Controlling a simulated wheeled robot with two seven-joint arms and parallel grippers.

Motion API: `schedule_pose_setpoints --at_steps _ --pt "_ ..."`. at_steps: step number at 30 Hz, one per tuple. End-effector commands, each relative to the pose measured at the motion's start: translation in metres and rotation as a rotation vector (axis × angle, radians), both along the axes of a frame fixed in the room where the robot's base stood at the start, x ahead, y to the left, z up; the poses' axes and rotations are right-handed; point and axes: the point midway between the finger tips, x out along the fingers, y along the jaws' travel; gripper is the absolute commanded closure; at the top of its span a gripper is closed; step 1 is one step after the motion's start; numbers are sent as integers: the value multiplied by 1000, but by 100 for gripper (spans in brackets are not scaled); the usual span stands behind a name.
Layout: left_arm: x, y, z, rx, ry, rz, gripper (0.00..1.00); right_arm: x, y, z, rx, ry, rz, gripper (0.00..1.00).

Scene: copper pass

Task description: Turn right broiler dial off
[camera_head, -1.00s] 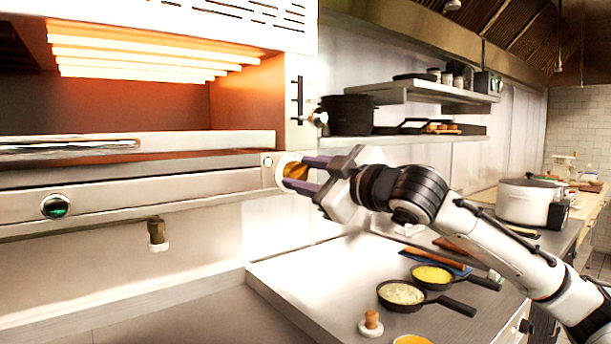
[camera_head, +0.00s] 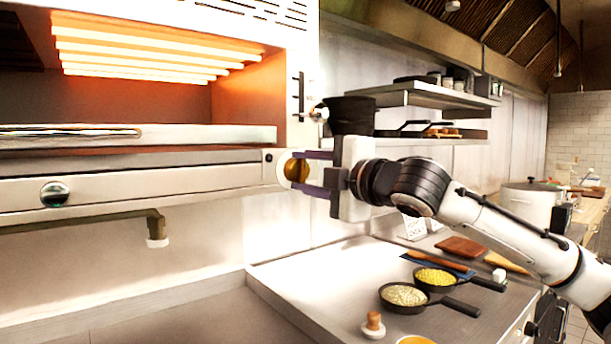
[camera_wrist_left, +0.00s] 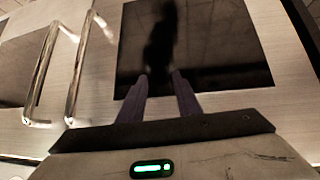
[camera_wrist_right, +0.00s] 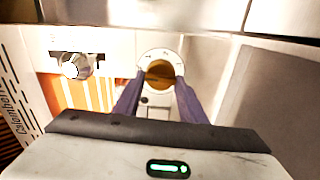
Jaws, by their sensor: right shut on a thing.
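The right broiler dial (camera_head: 297,170) is a brass-coloured knob on a white round plate at the right end of the broiler's front. My right gripper (camera_head: 306,172) has one finger above and one below the dial and is shut on it. In the right wrist view the dial (camera_wrist_right: 160,74) sits between the two purple fingertips. The left broiler dial (camera_head: 54,194) is a round silver knob farther left. The broiler's heating bars (camera_head: 150,55) glow orange. My left gripper (camera_wrist_left: 160,80) shows only in the left wrist view, open and empty before a dark glass panel.
A small knob lever (camera_head: 318,115) juts from the broiler's side just above my right gripper. Black pans (camera_head: 350,115) stand on the shelf behind. Two food-filled skillets (camera_head: 405,296) stand on the counter (camera_head: 320,270) below. Metal bar handles (camera_wrist_left: 90,70) show in the left wrist view.

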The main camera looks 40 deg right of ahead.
Motion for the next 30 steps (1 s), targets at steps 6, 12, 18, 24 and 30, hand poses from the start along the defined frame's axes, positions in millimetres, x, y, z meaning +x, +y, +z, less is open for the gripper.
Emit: schedule_pose_setpoints --at_steps 6,12,18,24,30 --pt "-1 0 -3 2 4 -1 69 0 -1 0 -63 5 -2 85" --pt "0 -1 -3 1 3 -2 69 0 -1 0 -81 7 -2 85" --pt "0 -1 -3 -1 2 0 69 0 -1 1 -82 7 -2 85" --pt "0 -1 -3 -1 1 0 69 0 -1 1 -81 7 -2 49" --pt "0 -1 -3 -1 0 1 69 0 0 0 -80 8 -1 45"
